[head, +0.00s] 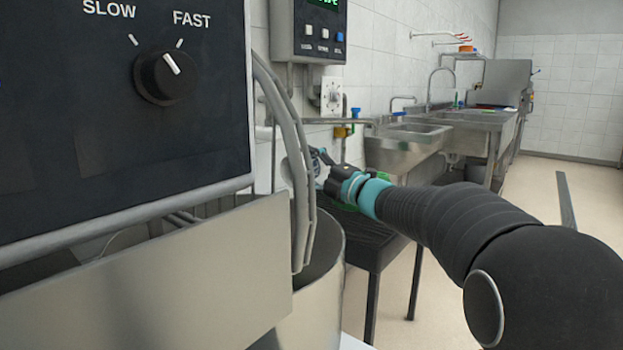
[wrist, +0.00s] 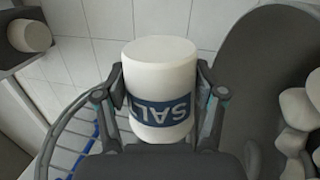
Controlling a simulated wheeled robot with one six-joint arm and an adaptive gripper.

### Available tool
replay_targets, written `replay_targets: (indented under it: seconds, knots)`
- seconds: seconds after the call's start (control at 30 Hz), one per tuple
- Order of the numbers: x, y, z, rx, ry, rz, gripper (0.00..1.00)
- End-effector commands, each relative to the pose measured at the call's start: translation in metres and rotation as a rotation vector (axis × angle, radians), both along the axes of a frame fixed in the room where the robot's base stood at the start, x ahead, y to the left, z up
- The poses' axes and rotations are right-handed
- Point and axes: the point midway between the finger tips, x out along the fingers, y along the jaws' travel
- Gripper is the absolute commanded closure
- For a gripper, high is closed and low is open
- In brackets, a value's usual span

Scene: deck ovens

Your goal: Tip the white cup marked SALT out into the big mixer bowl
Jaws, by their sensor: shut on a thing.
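The white cup (wrist: 160,70) with a blue band reading "SAL" sits between the two fingers of my gripper (wrist: 163,88) in the wrist view. My gripper is shut on it, and the lettering shows upside down there. What the cup holds cannot be seen. In the head view my gripper (head: 319,166) is at the right of the mixer's curved guard, which partly hides it and the cup. The big steel mixer bowl (head: 318,310) is below, its inside mostly hidden by the guard and a metal panel.
The mixer's dark control panel (head: 90,120) fills the left of the head view. The curved guard (head: 301,215) stands close to my gripper. A dark table (head: 380,245) and steel sinks (head: 400,148) are beyond. Pale lumps (wrist: 292,140) show at right in the wrist view.

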Motion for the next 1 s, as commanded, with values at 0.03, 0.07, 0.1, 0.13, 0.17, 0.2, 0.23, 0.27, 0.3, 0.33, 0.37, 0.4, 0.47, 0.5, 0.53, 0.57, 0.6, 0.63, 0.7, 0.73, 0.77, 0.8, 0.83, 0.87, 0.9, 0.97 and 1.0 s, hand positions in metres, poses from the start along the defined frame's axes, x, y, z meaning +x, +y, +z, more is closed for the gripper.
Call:
replay_targets:
  seconds: [0.03,0.07,0.1,0.13,0.17,0.2,0.23,0.27,0.3,0.33,0.37,0.4,0.47,0.5,0.53,0.57,0.6,0.63,0.7,0.73,0.77,0.8,0.83,0.87,0.9,0.97,1.0]
  knots:
    - [-0.001,0.001,-0.003,-0.015,-0.021,0.0,0.65]
    - [-0.002,0.001,-0.002,-0.023,-0.032,0.001,0.65]
    - [-0.003,0.002,-0.002,-0.035,-0.049,0.0,0.65]
    - [-0.003,0.002,-0.001,-0.046,-0.061,0.0,0.65]
    - [-0.004,0.003,-0.001,-0.056,-0.073,0.0,0.65]
    - [-0.005,0.004,0.0,-0.07,-0.091,0.001,0.65]
    - [-0.005,0.004,0.0,-0.08,-0.103,0.0,0.65]
    - [-0.006,0.004,0.001,-0.089,-0.115,0.0,0.65]
    - [-0.007,0.005,0.001,-0.102,-0.131,0.001,0.65]
    - [-0.007,0.006,0.001,-0.114,-0.146,0.0,0.65]
    - [-0.008,0.006,0.002,-0.126,-0.161,0.001,0.65]
    - [-0.009,0.007,0.003,-0.14,-0.178,0.0,0.65]
    - [-0.01,0.008,0.003,-0.161,-0.205,0.0,0.65]
    - [-0.011,0.009,0.004,-0.177,-0.224,0.001,0.65]
    - [-0.012,0.009,0.004,-0.188,-0.239,0.0,0.65]
    - [-0.012,0.01,0.005,-0.199,-0.252,0.001,0.65]
    - [-0.013,0.01,0.006,-0.214,-0.27,0.001,0.65]
    - [-0.014,0.011,0.006,-0.224,-0.283,0.001,0.65]
    - [-0.015,0.012,0.008,-0.246,-0.311,0.0,0.65]
    - [-0.015,0.012,0.008,-0.255,-0.322,0.0,0.65]
    - [-0.016,0.013,0.009,-0.262,-0.331,0.0,0.65]
    - [-0.016,0.013,0.01,-0.271,-0.343,0.001,0.65]
    - [-0.017,0.013,0.01,-0.278,-0.351,0.001,0.65]
    - [-0.017,0.014,0.011,-0.283,-0.357,0.0,0.65]
    - [-0.017,0.014,0.011,-0.289,-0.364,0.0,0.65]
    - [-0.018,0.014,0.012,-0.295,-0.371,0.001,0.65]
    - [-0.018,0.014,0.012,-0.297,-0.373,0.0,0.65]
